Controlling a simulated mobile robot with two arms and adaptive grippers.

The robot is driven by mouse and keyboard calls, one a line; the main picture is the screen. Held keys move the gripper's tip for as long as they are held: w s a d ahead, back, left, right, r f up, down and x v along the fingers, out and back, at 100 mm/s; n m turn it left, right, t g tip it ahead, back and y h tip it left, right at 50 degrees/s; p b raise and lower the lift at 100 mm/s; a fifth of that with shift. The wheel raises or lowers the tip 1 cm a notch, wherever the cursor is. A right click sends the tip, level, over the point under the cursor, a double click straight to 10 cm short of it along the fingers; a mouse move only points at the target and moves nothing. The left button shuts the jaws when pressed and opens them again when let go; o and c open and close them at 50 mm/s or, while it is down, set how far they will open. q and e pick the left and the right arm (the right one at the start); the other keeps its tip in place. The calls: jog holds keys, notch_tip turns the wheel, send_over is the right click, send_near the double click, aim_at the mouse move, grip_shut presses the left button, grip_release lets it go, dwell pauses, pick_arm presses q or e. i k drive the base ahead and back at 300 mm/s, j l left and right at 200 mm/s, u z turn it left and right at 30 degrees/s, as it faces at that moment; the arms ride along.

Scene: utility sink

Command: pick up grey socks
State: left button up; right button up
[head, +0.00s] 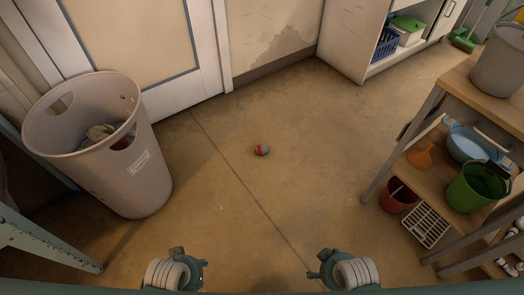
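A small rounded grey bundle with a red band (262,150) lies on the floor near the middle of the head view; it may be the rolled grey socks. Nothing touches it. My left gripper (190,265) shows at the bottom edge, left of centre, and my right gripper (332,265) at the bottom edge, right of centre. Both are well short of the bundle. Their fingers are too small and foreshortened to tell whether they are open or shut. No held object shows at either.
A tall laundry bin (150,185) with cloth inside stands at the left, by a door (135,45). A wooden shelf unit (478,88) with buckets, basins and a crate stands at the right. A white cabinet (345,38) is at the back. The floor between is clear.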

aim_at(262, 149)
jog(key=i+l+u, duration=0.2)
jog(key=i+l, duration=0.15)
jog(key=i, duration=0.3)
jog(key=i+l+u, duration=0.2)
jog(key=i+l, duration=0.25)
jog(key=i, duration=0.15)
